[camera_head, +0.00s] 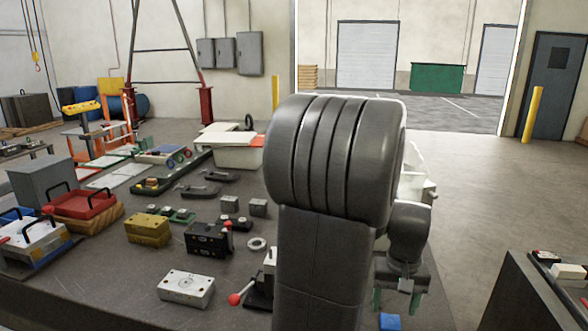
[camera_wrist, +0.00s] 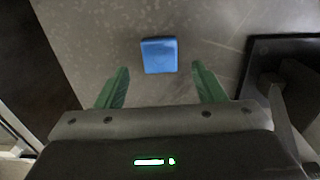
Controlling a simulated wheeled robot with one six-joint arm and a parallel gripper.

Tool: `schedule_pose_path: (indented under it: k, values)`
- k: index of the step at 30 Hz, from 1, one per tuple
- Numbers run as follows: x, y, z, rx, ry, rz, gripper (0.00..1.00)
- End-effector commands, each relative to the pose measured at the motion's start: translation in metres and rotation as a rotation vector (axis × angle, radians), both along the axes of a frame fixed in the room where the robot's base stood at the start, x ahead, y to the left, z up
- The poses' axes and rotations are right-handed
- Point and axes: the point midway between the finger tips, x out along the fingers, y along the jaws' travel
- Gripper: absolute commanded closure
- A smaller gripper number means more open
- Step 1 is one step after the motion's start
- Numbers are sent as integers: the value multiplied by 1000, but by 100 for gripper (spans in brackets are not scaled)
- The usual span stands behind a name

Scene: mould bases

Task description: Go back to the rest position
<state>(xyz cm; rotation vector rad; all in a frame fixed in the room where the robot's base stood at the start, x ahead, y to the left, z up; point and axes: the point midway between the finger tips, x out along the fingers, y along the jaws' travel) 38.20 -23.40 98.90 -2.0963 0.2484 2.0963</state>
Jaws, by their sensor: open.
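My gripper (camera_wrist: 160,88) is open in the wrist view, with its two green fingers apart and nothing between them. In the head view my gripper (camera_head: 397,300) hangs low at the right part of the table, partly hidden behind my arm. A blue block (camera_wrist: 159,55) lies on the table just beyond the fingertips, apart from them. The blue block also shows at the bottom of the head view (camera_head: 389,322).
The dark table (camera_head: 130,280) holds a white-grey mould block (camera_head: 186,288), a yellow block (camera_head: 148,230), a black block (camera_head: 208,239) and a red-knobbed clamp (camera_head: 258,290) close to my arm. A white bin (camera_head: 418,185) stands behind my arm.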

Motion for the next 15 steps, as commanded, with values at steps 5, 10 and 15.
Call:
schedule_pose_path:
  k: [5,10,15]
  values:
    - [-1,1,-37,2,5,0,37]
    - [1,0,-29,-2,-5,0,37]
    - [0,0,-12,-2,-3,0,37]
